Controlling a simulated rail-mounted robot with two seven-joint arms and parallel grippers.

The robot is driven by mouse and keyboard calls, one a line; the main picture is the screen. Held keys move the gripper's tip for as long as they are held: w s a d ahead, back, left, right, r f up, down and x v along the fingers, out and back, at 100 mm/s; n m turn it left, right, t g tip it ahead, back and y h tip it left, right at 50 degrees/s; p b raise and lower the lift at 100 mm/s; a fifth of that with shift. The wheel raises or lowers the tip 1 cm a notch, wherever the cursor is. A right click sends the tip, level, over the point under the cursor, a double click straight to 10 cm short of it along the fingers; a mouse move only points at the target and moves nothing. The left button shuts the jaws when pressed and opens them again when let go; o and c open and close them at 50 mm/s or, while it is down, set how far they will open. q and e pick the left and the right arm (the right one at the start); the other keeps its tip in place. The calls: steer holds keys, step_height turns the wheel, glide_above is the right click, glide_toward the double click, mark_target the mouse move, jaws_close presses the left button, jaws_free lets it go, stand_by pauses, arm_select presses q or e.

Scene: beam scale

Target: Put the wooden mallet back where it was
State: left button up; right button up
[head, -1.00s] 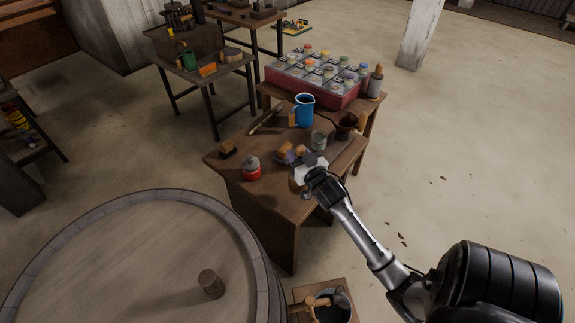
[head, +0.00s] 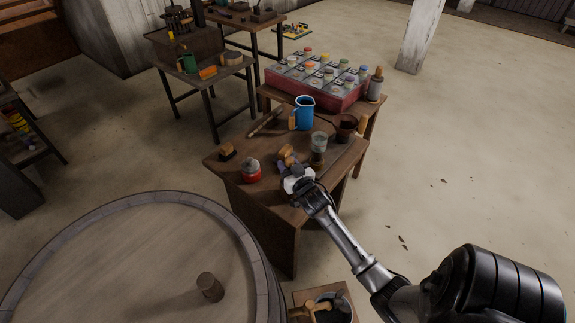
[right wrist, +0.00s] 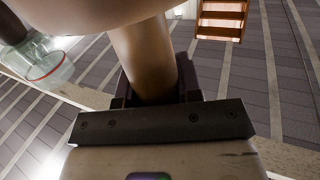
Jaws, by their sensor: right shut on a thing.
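My right gripper (head: 290,168) is over the near part of the wooden workbench (head: 232,166). It is shut on the brown handle of the wooden mallet (right wrist: 145,62). In the right wrist view the handle rises from between the fingers to a broad tan head at the top, partly cut off by the frame. In the head view the small tan mallet head (head: 287,152) shows just beyond the fingers. Whether the mallet touches the bench is unclear. My left gripper is not in view.
Near the gripper stand a red-and-grey jar (head: 251,172), a tan-topped block (head: 227,151), a clear glass (head: 319,141) and a blue jug (head: 304,113). A rod-like wooden tool (head: 266,122) lies behind. A large barrel (head: 130,265) is at front left.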

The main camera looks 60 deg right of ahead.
steer(key=o, duration=0.5)
steer(key=shift+f, duration=0.15)
steer(key=o, duration=0.4)
steer(key=shift+o, duration=0.2)
steer(key=shift+s, duration=0.1)
steer(key=v, duration=1.1)
steer(key=s+a+f+n+g+y, duration=0.2)
steer(key=s+a+f+g+y, duration=0.15)
steer(key=a, duration=0.45)
steer(key=s+a+f+n+g+y, duration=0.2)
steer(key=a+f+g+y, duration=0.15)
steer(key=a, duration=0.45)
steer(key=s+a+f+n+g+y, duration=0.2)
steer(key=s+a+n+g, duration=0.2)
steer(key=s+a, duration=0.6)
steer(key=shift+s+a+g, duration=0.3)
steer(key=shift+a+g, duration=0.2)
steer(key=shift+a, duration=0.1)
